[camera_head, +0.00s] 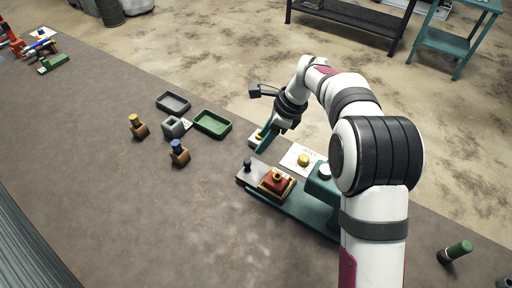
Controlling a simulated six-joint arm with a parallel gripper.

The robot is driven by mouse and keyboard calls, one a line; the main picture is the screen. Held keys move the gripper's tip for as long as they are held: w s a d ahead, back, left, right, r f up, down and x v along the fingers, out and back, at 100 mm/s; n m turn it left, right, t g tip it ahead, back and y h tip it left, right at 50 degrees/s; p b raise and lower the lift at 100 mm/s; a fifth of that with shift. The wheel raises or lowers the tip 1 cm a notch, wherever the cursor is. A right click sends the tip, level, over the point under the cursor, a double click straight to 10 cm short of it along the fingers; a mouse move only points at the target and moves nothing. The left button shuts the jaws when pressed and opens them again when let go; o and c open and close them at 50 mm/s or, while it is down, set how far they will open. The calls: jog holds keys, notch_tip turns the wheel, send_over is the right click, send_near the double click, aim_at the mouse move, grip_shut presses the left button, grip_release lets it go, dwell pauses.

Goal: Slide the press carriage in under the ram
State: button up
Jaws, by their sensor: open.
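The press carriage (252,178) is a light grey plate with an upright black knob (247,164) at its left end. It sits at the left, outer end of the teal press base (302,208), clear of the press head. A yellow-edged block with a red-brown part (277,179) stands on it. The teal press head (322,186) is to the right; the ram under it is hidden by the head and my arm. My gripper (265,141) is open, above and beyond the carriage knob and apart from it, over a small pale block with a yellow part (256,136).
A white card with a yellow round piece (303,160) lies behind the press. Left are a green tray (212,124), a dark grey tray (173,103), a grey block (174,127) and two brown holders (179,153). The front-left tabletop is clear.

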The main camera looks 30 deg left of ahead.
aim_at(248, 161)
jog(key=x, duration=1.2)
jog(key=shift+f, duration=0.25)
grip_shut()
dwell(0.6)
